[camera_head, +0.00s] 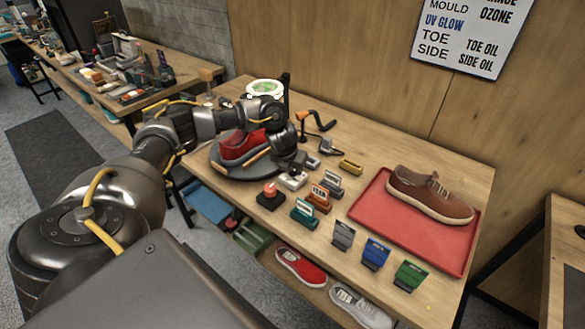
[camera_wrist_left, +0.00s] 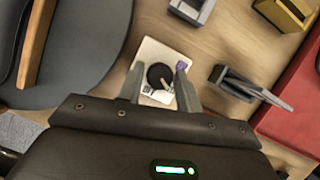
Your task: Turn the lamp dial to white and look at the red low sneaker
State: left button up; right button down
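The lamp dial (camera_wrist_left: 160,76) is a black round knob with a pointer on a white plate (camera_wrist_left: 150,52) with a purple patch at its right. The white dial box (camera_head: 292,182) also shows in the head view, just below my left gripper (camera_head: 297,162). In the left wrist view my left gripper (camera_wrist_left: 160,92) is open, its fingers on either side of the knob; I cannot tell whether they touch it. A red sneaker (camera_head: 238,143) stands on a dark grey round stand (camera_head: 225,163), partly hidden by my left arm. My right gripper is not in view.
A red tray (camera_head: 362,222) holds a brown shoe (camera_head: 430,194). Several small coloured card holders and a red button box (camera_head: 271,194) stand in front. Another red shoe (camera_head: 300,266) lies on the lower shelf.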

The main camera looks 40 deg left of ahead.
pick_arm(q)
jog(key=shift+o, duration=1.4)
jog(key=shift+r, duration=0.1)
jog(key=v, duration=1)
jog(key=shift+s+r+p, duration=0.2)
jog(key=shift+r+p, duration=0.05)
jog(key=shift+p, duration=0.1)
jog(key=shift+d, duration=0.15)
